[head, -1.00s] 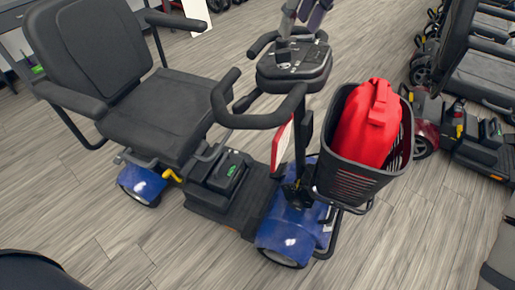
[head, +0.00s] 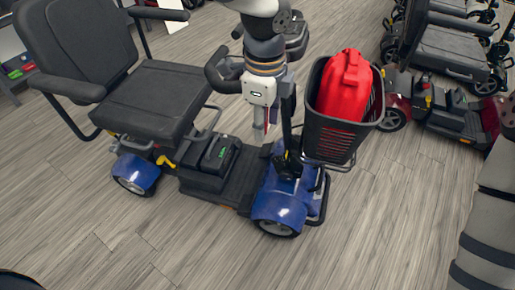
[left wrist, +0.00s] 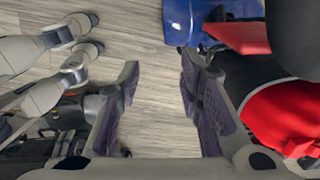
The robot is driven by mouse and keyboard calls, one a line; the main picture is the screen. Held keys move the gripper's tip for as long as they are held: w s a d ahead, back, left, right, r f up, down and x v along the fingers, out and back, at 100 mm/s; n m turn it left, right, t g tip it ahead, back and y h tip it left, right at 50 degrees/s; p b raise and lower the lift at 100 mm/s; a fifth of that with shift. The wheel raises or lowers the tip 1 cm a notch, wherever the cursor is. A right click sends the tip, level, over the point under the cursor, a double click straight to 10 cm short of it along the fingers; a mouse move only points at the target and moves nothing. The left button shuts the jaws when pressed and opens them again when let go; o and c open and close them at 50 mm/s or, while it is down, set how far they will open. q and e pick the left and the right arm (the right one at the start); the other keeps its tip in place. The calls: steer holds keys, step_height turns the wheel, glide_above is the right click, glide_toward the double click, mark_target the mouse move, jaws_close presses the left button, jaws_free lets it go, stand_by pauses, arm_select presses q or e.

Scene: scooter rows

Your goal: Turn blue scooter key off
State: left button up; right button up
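The blue scooter (head: 280,205) stands in the middle of the head view, with its seat to the left. Its console (head: 297,38) and the left handlebar grip (head: 218,68) are partly hidden behind my left arm. I cannot make out the key in either view. My left gripper (head: 262,130) points down in front of the steering column in the head view. In the left wrist view my left gripper (left wrist: 160,75) has its fingers spread, with bare floor between them. The scooter's blue front cover (left wrist: 200,20) shows beyond the fingers. My right gripper is not in view.
A black basket (head: 332,138) with a red bag (head: 345,88) hangs at the scooter's front, close to my left gripper. The bag also shows in the left wrist view (left wrist: 285,115). A red scooter (head: 440,115) stands at right.

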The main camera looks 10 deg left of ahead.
arm_select(q)
steer(key=shift+s+f+n+g+h, duration=0.15)
steer(key=shift+s+f+n, duration=0.3)
steer(key=shift+f, duration=0.3)
steer(key=shift+s+f+n+g+h, duration=0.1)
steer(key=shift+s+f+n, duration=0.1)
steer(key=shift+s+f, duration=0.5)
steer(key=shift+s+f+n+g+h, duration=0.15)
steer(key=shift+s+f+n, duration=0.25)
steer(key=shift+f, duration=0.45)
steer(key=s+a+f+n+g+h, duration=0.1)
steer(key=s+a+f+n, duration=0.2)
steer(key=s+f+n, duration=0.7)
steer(key=s+a+f+n+y, duration=0.1)
steer(key=s+a+f+n, duration=0.2)
steer(key=s, duration=0.7)
steer(key=s+a+f+n, duration=0.3)
steer(key=s+a, duration=0.4)
steer(key=s, duration=0.3)
steer(key=shift+n+y, duration=0.4)
steer(key=shift+n, duration=0.45)
